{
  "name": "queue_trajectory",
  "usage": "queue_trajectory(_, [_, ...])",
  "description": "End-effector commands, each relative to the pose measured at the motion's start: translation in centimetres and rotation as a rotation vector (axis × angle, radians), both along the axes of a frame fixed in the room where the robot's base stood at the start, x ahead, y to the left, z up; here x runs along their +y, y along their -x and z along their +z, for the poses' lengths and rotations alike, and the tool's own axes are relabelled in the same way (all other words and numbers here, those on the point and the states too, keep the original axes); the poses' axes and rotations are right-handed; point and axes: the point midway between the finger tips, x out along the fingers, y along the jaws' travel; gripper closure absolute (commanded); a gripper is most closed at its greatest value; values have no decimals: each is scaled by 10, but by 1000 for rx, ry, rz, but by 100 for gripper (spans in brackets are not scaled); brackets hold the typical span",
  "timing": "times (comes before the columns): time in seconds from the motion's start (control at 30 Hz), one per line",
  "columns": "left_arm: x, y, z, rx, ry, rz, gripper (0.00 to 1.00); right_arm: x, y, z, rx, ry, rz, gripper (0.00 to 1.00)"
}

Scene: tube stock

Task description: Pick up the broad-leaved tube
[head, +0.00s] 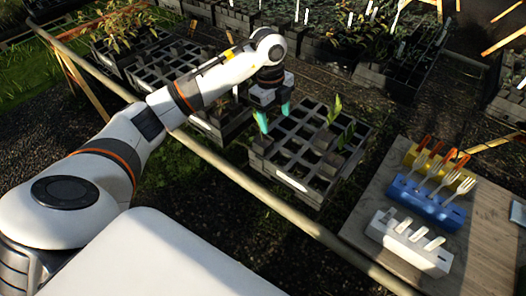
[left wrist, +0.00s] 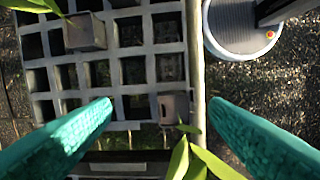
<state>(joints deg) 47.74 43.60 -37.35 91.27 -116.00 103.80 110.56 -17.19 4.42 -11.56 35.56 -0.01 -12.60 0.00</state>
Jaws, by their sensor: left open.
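My left gripper (head: 274,114) is open and empty above the left part of a grey cell tray (head: 292,181). In the left wrist view its teal fingers (left wrist: 160,104) are wide apart. Between them, farther down, is a grey tube (left wrist: 174,107) in a tray cell, with broad green leaves (left wrist: 190,160) near it at the bottom edge. Another grey tube (left wrist: 85,32) with long leaves stands at upper left. In the head view two leafy plants, one at the back (head: 335,110) and one at the right (head: 346,135), rise from the tray, right of the gripper. My right gripper is not in view.
A wooden table (head: 364,212) at the right holds a white rack (head: 408,243), a blue rack (head: 425,203) and a yellow rack (head: 440,168) with forks and other tools. A wooden rail (head: 235,172) runs before the tray. More plant trays (head: 165,68) stand behind.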

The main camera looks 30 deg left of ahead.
Motion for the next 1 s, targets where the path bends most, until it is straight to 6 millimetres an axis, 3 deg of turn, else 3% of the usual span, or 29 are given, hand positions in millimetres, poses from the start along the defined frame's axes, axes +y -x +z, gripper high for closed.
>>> queue_trajectory(0.1, [23, 2, 6, 32, -87, 71, 30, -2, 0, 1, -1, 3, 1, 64])
queue_trajectory(0.2, [28, 4, -3, 45, -108, 89, 30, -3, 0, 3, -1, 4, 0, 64])
queue_trajectory(0.4, [28, 5, -39, 46, -106, 87, 30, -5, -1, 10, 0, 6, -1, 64])
queue_trajectory(0.67, [27, 5, -61, 43, -104, 85, 30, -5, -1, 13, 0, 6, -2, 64])
queue_trajectory(1.0, [28, 11, -106, 42, -103, 86, 30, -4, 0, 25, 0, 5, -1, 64])
